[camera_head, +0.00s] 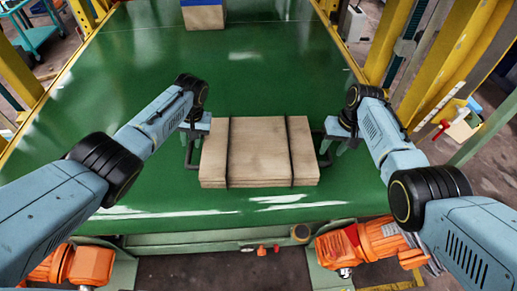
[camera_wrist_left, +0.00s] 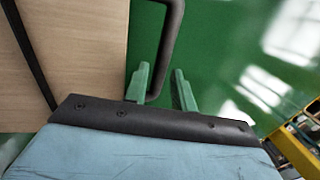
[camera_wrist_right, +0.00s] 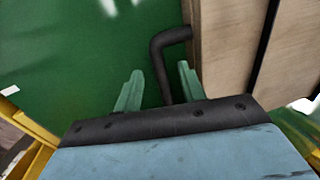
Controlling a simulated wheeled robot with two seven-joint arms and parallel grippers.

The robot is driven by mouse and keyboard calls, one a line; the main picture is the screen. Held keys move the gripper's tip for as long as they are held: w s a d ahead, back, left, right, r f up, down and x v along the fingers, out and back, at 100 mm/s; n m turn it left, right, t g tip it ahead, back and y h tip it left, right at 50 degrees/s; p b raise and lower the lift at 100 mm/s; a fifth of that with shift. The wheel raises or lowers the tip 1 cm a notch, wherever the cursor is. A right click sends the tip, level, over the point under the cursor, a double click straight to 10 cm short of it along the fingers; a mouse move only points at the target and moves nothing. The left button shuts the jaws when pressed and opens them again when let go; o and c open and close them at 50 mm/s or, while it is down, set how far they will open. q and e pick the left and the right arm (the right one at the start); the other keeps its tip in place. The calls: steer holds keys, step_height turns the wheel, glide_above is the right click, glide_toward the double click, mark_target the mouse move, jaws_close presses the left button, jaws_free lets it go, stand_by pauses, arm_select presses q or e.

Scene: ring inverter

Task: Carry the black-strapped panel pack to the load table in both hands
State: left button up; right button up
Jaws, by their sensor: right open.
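The panel pack (camera_head: 265,150), light wooden boards with two black straps (camera_head: 228,150), lies flat on the green table. It has a dark bar handle at each end. My left gripper (camera_head: 190,141) is at the left handle; in the left wrist view this handle (camera_wrist_left: 174,25) runs down between the fingers, with little room beside it. Whether they grip it is unclear. My right gripper (camera_head: 337,140) is open at the right handle; in the right wrist view this handle (camera_wrist_right: 160,65) stands between the spread fingers, with gaps on both sides.
The green table (camera_head: 270,75) is clear beyond the pack. Another wooden block with a blue top (camera_head: 204,16) sits at its far edge. Yellow posts (camera_head: 440,70) stand at the right. Orange machinery (camera_head: 365,240) is below the near edge.

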arm_select(q)
steer(key=shift+x, duration=1.1)
arm_select(e)
steer(key=shift+a+f, duration=0.2)
steer(key=shift+f, duration=0.9)
arm_select(q)
jaws_close()
arm_select(e)
steer(key=c, duration=0.6)
jaws_close()
arm_select(q)
steer(key=shift+w+r, duration=0.1)
steer(key=shift+r, duration=0.1)
arm_select(e)
steer(key=shift+w+r, duration=0.2)
